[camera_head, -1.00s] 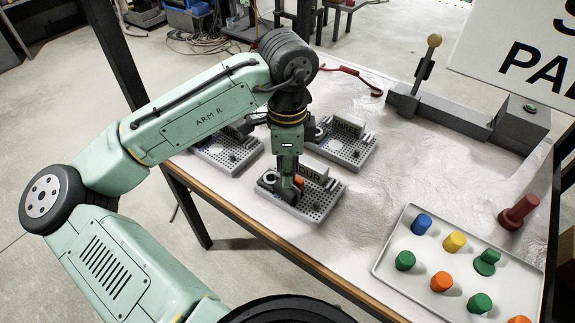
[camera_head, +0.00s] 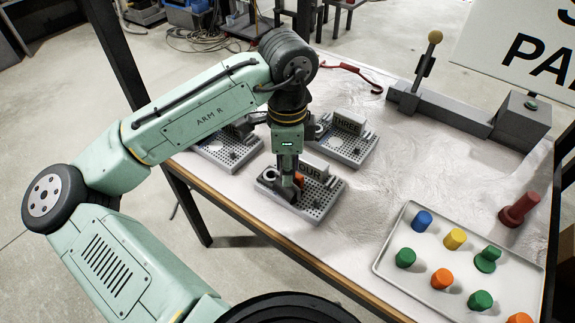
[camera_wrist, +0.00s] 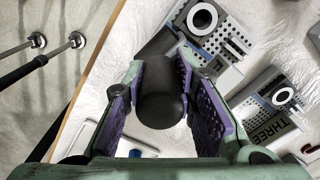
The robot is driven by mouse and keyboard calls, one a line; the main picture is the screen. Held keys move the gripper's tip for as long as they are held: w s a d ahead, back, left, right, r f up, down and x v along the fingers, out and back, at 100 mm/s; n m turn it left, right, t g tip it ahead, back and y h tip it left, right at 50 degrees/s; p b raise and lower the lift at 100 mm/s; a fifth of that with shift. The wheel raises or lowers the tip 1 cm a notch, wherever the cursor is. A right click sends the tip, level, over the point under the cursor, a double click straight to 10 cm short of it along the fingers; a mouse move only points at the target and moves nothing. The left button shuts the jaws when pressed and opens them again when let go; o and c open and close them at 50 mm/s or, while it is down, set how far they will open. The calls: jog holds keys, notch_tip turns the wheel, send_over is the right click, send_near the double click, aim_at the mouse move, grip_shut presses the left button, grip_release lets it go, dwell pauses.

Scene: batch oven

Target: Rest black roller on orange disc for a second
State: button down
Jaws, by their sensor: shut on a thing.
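My gripper (camera_head: 287,184) points straight down over the front perforated grey plate (camera_head: 306,212), whose sign partly reads "OUR". In the wrist view my gripper (camera_wrist: 160,80) is shut on the black roller (camera_wrist: 160,95), a dark cylinder held between its purple pads. No orange shows in the wrist view.
A plate signed THREE (camera_head: 345,146) stands behind, and another plate (camera_head: 225,150) is to the left. A tray (camera_head: 385,258) of coloured pegs lies front right, near a red peg (camera_head: 519,210). A grey lever block (camera_head: 455,118) stands at the back. The middle right is clear.

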jog(key=shift+s+a, duration=0.15)
jog(key=shift+s, duration=0.1)
dwell(0.5)
jog(key=shift+w+d+p, duration=0.2)
jog(key=shift+w+p, duration=0.05)
jog(key=shift+p, duration=0.25)
dwell(0.5)
jog(key=shift+s+a, duration=0.15)
dwell(0.7)
notch_tip(320, 180, up, 7)
jog(key=p, duration=0.7)
jog(key=shift+r, duration=0.1)
dwell(0.6)
